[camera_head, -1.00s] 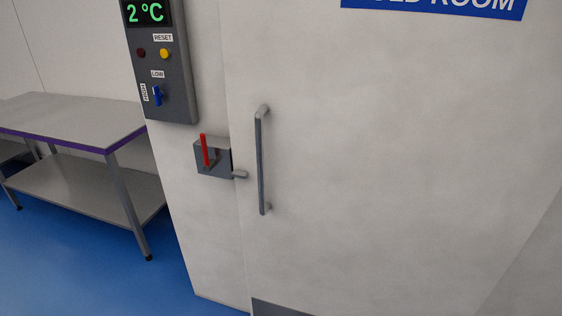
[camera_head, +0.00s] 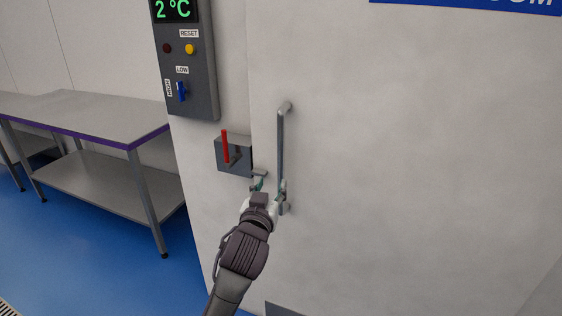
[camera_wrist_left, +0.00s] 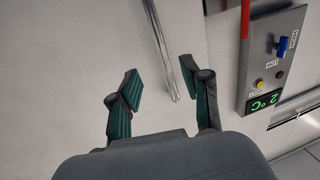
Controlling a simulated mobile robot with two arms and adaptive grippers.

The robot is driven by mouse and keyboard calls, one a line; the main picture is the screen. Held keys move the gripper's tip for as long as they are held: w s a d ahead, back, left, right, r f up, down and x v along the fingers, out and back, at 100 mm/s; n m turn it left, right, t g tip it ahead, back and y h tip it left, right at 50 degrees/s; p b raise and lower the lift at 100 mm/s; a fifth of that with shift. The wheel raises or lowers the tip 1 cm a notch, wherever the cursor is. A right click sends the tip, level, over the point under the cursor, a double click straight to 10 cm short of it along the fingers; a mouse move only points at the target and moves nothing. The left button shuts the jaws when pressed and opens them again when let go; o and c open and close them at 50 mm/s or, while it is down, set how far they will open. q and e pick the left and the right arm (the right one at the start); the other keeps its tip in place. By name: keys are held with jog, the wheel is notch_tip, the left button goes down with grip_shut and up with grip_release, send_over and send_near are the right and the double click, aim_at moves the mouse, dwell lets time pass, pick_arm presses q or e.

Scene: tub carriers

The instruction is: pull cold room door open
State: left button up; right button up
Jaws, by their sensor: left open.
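The cold room door (camera_head: 400,170) is a large pale panel and looks shut against its frame. A long upright grey bar handle (camera_head: 281,140) is on its left edge. My left gripper (camera_head: 271,187) is open at the handle's lower part, with one finger on each side of the bar in the picture. In the left wrist view the handle (camera_wrist_left: 162,45) runs between the green-padded fingers of the left gripper (camera_wrist_left: 161,82). I cannot tell whether they touch it. A latch box (camera_head: 234,157) with an upright red lever (camera_head: 225,146) is left of the handle. My right gripper is not in view.
A grey control panel (camera_head: 200,70) reading 2 °C hangs on the wall left of the door. A metal table (camera_head: 90,112) with a lower shelf stands further left. The blue floor (camera_head: 95,240) in front of it is clear.

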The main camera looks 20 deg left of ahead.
aim_at(280, 162)
pick_arm(q)
jog(key=w+a, duration=0.1)
jog(key=w, duration=0.3)
jog(key=w+p, duration=0.1)
jog(key=w, duration=0.4)
jog(key=w+a+p, duration=0.1)
jog(key=w, duration=0.3)
jog(key=shift+w+a, duration=0.25)
jog(key=shift+a, duration=0.05)
grip_shut()
